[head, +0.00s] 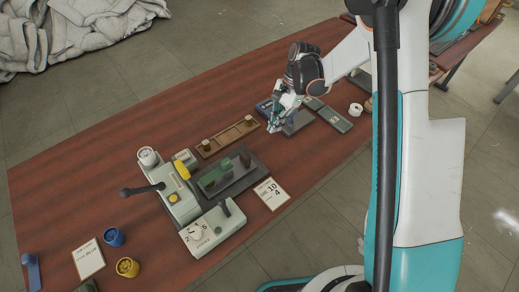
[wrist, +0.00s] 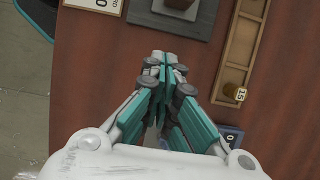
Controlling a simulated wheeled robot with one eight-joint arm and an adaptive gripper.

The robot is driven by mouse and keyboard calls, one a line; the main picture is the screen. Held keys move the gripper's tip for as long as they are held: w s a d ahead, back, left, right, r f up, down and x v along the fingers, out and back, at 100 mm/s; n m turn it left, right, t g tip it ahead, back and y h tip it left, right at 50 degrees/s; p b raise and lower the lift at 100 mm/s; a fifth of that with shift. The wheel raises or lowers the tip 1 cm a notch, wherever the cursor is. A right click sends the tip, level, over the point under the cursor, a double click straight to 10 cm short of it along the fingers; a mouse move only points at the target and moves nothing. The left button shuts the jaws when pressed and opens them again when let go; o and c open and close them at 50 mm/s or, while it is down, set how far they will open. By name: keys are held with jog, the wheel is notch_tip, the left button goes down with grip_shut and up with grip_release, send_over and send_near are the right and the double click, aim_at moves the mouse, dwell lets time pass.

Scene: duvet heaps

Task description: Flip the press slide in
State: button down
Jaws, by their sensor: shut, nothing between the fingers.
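The press (head: 172,198) is a pale machine with a black lever handle (head: 138,190) and a yellow part on top, left of the table's middle. Beside it a dark grey plate (head: 248,180) carries a green piece (head: 214,173) and a dark upright block (head: 245,158); I cannot tell for sure which part is the slide. The plate also shows at the top of the wrist view (wrist: 202,22) with a brown block on it. My gripper (head: 271,129) is shut and empty, up and right of the plate, apart from it. In the wrist view its fingertips (wrist: 163,58) are together.
A wooden tray (head: 226,137) with pegs lies behind the plate. A pale box with a dial (head: 212,229) and a white card (head: 271,193) lie in front. A dark green box (head: 336,119) and white roll (head: 356,109) lie right.

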aim_at(233, 167)
jog(key=b+x, duration=0.3)
jog(key=x, duration=0.6)
jog(key=shift+f, duration=0.15)
jog(key=s+a, duration=0.1)
jog(key=s+a+b, duration=0.1)
jog(key=shift+a+f, duration=0.3)
jog(key=shift+a, duration=0.05)
jog(key=shift+s+a, duration=0.3)
jog(key=shift+a, duration=0.15)
jog(key=shift+a, duration=0.1)
jog(key=s+a, duration=0.2)
jog(key=a, duration=0.1)
jog(key=s+a+b, duration=0.1)
jog(key=s+a, duration=0.1)
jog(key=s+a+b, duration=0.1)
jog(key=s+a, duration=0.1)
jog(key=a, duration=0.1)
jog(key=shift+a, duration=0.3)
jog(key=shift+w+d, duration=0.1)
